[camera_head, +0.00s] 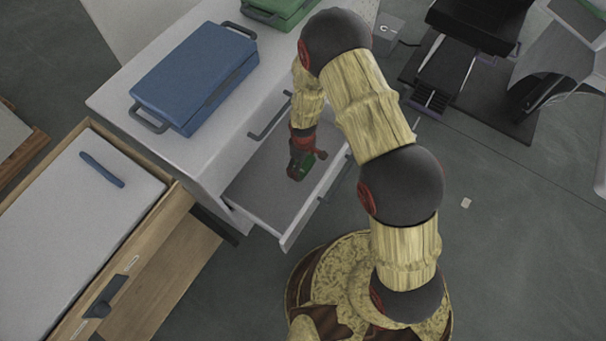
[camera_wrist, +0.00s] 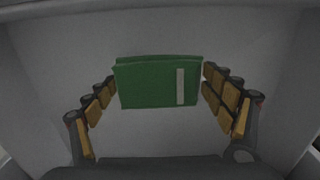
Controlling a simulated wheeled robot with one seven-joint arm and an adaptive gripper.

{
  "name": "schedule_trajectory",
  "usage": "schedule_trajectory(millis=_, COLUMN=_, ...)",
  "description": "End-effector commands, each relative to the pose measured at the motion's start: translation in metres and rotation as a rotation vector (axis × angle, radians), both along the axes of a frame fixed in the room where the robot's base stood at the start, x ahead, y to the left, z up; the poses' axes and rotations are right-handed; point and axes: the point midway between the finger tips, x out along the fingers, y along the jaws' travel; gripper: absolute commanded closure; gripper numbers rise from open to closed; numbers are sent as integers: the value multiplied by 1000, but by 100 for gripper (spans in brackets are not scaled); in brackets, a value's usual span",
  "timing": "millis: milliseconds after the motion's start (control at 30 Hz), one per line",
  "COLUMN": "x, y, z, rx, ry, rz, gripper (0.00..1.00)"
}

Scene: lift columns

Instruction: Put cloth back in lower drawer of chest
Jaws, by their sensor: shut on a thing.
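The cloth (camera_wrist: 158,82) is a folded green block with a pale stripe near its right end. In the wrist view it lies between the two fingers of my gripper (camera_wrist: 160,84), which are shut on it. The open drawer (camera_head: 258,187) is pulled out from the white chest (camera_head: 188,157), below a closed front with a handle (camera_head: 270,118). Its floor looks otherwise empty. I cannot tell whether the cloth touches the floor.
A blue case (camera_head: 195,75) and a green case (camera_head: 279,10) lie on the chest top. A wooden-framed cabinet (camera_head: 80,215) with a blue item (camera_head: 101,169) stands at the left. Dark equipment (camera_head: 460,65) stands at the upper right. The floor at right is mostly clear.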

Motion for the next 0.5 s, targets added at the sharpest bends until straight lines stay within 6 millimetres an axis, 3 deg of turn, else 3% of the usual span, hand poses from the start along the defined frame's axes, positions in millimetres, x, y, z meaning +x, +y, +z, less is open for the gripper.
schedule_trajectory(millis=100, x=-1, y=-1, z=-27, rx=-1, ry=3, rz=-1, gripper=45)
schedule_trajectory(millis=500, x=-1, y=-1, z=-73, rx=-1, ry=3, rz=-2, gripper=45)
